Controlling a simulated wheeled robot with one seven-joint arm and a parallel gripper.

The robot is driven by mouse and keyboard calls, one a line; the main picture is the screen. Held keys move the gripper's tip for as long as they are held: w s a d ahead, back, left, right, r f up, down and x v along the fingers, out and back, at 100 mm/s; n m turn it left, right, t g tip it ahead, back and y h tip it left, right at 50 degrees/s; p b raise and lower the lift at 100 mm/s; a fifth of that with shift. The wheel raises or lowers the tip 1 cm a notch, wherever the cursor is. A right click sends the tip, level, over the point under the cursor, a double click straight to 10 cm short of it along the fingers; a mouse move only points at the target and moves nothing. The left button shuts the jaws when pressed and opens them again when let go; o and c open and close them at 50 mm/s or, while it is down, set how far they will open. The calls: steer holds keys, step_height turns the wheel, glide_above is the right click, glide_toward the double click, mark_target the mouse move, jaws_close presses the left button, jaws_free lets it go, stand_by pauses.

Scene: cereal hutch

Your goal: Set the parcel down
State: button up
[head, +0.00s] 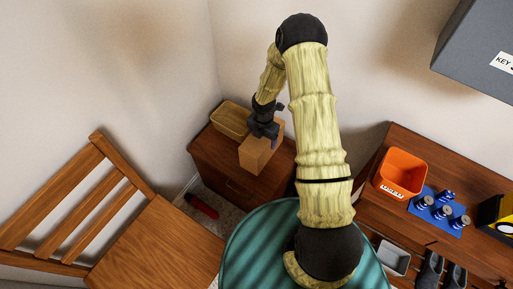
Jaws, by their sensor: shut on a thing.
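The parcel is a plain brown cardboard box (258,156), held at the end of my arm over the front part of a small dark-wood cabinet (212,151). My gripper (266,131) is shut on the upper part of the box. The box is upright and looks slightly turned. I cannot tell whether its underside touches the cabinet top or hangs just above it. A tan open basket (231,119) stands on the same cabinet, behind and left of the box.
A wooden chair (150,245) stands at left, a round teal-topped table (245,240) in front. A grey key box (480,50) hangs upper right. A red object (202,205) lies on the floor.

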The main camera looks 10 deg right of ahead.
steer(key=shift+w+f, duration=0.1)
steer(key=shift+f, duration=1.6)
steer(key=shift+f, duration=1.9)
steer(key=shift+f+b, duration=0.15)
steer(key=shift+b, duration=0.2)
steer(key=o, duration=1.5)
step_height(320, 180, up, 12)
steer(key=shift+r+p, duration=0.15)
steer(key=shift+p, duration=0.5)
